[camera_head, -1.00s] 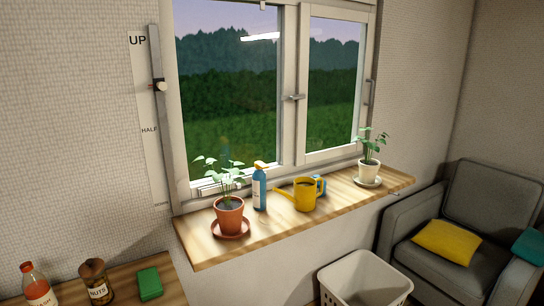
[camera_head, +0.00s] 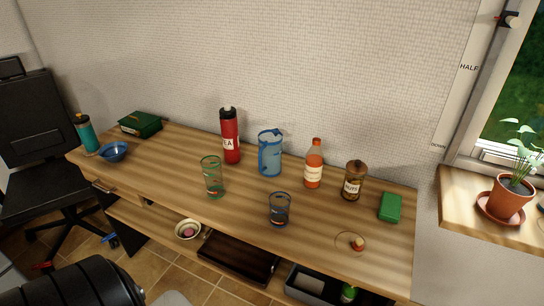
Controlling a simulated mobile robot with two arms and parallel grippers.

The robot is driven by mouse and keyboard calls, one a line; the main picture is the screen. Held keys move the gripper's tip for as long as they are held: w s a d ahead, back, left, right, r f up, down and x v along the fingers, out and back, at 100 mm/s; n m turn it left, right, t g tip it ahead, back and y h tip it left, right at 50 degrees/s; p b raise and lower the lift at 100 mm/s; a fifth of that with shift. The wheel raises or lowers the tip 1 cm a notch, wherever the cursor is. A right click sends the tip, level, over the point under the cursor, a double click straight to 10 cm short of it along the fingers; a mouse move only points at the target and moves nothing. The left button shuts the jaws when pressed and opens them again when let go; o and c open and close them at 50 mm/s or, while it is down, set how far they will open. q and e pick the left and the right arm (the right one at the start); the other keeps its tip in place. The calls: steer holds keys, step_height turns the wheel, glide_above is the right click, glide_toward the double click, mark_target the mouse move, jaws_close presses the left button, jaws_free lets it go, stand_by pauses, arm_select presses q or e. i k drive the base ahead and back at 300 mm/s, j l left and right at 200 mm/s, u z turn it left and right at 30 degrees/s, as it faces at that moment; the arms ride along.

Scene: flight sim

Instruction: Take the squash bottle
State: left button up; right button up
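The squash bottle (camera_head: 314,172) stands upright on the wooden desk, towards its right end. It is a clear bottle with orange-red contents, a pale label and an orange-red cap. A blue jug (camera_head: 270,154) stands to its left and a brown nuts jar (camera_head: 353,182) to its right, both apart from it. Nothing hides the bottle from the front. Neither of my grippers shows in the view.
On the desk (camera_head: 330,222) are a red flask (camera_head: 229,137), a green-tinted glass (camera_head: 212,178), a short blue-rimmed glass (camera_head: 279,211), a green block (camera_head: 390,207) and a small round item (camera_head: 357,244). A drawer (camera_head: 320,285) stands open below. A black chair (camera_head: 40,140) is left.

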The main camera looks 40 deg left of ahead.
mark_target(314, 162)
steer(key=u, duration=0.9)
steer(key=i+l+z, duration=0.1)
steer(key=z, duration=0.35)
steer(key=i+l+z, duration=0.15)
steer(key=z, duration=0.3)
steer(key=l, duration=0.1)
